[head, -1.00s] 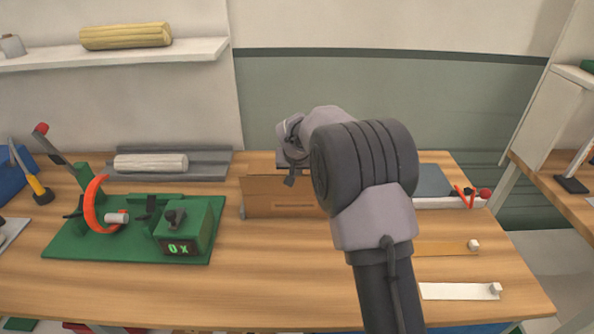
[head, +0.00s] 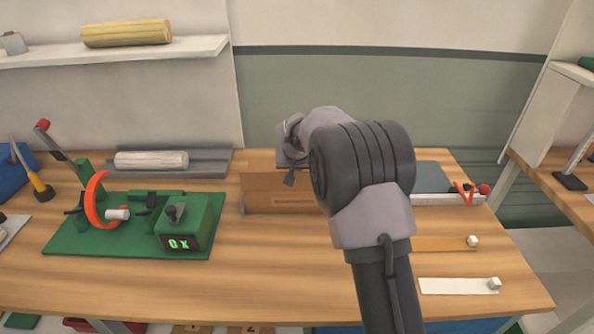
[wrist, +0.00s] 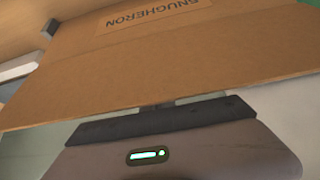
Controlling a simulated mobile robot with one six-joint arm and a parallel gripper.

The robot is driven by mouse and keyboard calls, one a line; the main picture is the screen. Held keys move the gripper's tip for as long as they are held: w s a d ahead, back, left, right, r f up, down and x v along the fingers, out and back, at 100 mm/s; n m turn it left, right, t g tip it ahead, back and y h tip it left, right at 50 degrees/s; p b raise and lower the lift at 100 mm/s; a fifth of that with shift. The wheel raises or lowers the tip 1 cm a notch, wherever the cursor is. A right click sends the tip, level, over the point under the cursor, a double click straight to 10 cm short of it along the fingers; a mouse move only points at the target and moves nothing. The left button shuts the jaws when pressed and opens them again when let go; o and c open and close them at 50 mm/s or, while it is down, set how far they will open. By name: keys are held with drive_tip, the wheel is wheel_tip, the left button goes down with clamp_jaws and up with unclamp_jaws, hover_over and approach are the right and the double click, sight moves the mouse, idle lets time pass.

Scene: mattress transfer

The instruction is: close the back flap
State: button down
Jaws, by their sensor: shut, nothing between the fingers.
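The cardboard box (head: 275,192) stands on the workbench beyond my arm, its brown front side facing me. My arm hides its right part, and I cannot make out the back flap in the head view. In the wrist view, a wide brown cardboard panel (wrist: 180,62) with upside-down lettering fills the middle, tilted. I cannot tell for sure that it is the back flap. My gripper (wrist: 157,106) is shut and empty. The panel's edge passes in front of its fingers and hides their tips, so contact is unclear.
On the left, a green board (head: 85,245) carries an orange ring and a device with a display. A grey tray (head: 215,162) with a pale roll lies behind it. Strips with white blocks (head: 493,283) lie at right. The bench front is clear.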

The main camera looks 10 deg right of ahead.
drive_tip(key=shift+w+d+p, duration=0.1)
drive_tip(key=shift+w+p, duration=0.15)
drive_tip(key=shift+p, duration=0.1)
drive_tip(key=shift+r, duration=0.25)
drive_tip(key=s+a+r+m+p, duration=0.15)
drive_tip(key=s+r+p, duration=0.35)
drive_tip(key=s+r, duration=1.5)
drive_tip(key=s+a+y, duration=0.1)
drive_tip(key=s, duration=1.1)
drive_tip(key=s+a+y, duration=0.2)
drive_tip(key=s, duration=1.1)
drive_tip(key=shift+s+a+f+m+g, duration=0.25)
drive_tip(key=shift+f+m+g, duration=0.05)
drive_tip(key=shift+f+m, duration=0.1)
